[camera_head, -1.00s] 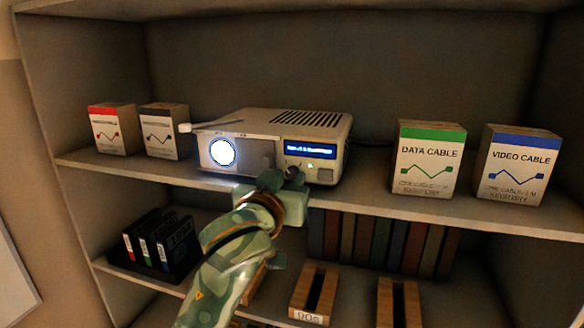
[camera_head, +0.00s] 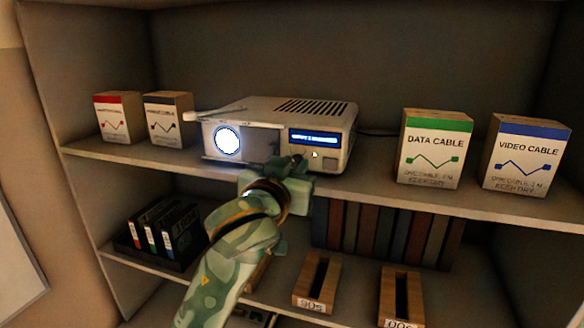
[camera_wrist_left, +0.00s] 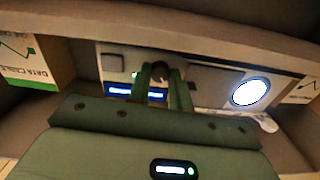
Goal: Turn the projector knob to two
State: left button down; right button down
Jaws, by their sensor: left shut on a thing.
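The projector (camera_head: 290,118) is a pale box on the upper shelf, with a bright round lens on the left of its front and a lit blue display (camera_head: 313,137) on the right. Its text is too small to read surely. The dark round knob (camera_wrist_left: 160,71) shows between my fingers in the left wrist view, where the projector (camera_wrist_left: 205,78) appears upside down. My left gripper (camera_head: 297,163) is at the projector's front below the display, its fingers (camera_wrist_left: 160,85) shut on the knob. The gripper hides most of the knob in the head view. My right gripper is not in view.
Two small cable boxes (camera_head: 168,118) stand left of the projector. A data cable box (camera_head: 435,148) and a video cable box (camera_head: 525,153) stand to the right. Below are a dark rack (camera_head: 165,240), a row of books (camera_head: 385,235) and wooden holders (camera_head: 318,282).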

pick_arm(q)
jog(key=m, duration=0.7)
jog(key=shift+a+m, duration=0.1)
jog(key=shift+m, duration=0.2)
jog(key=m, duration=0.3)
jog(key=shift+m, duration=0.3)
jog(key=shift+r+m, duration=0.1)
jog(key=shift+m, duration=1.7)
jog(key=c, duration=1.6)
grip_release()
jog(key=shift+o, duration=0.3)
jog(key=shift+w, duration=0.15)
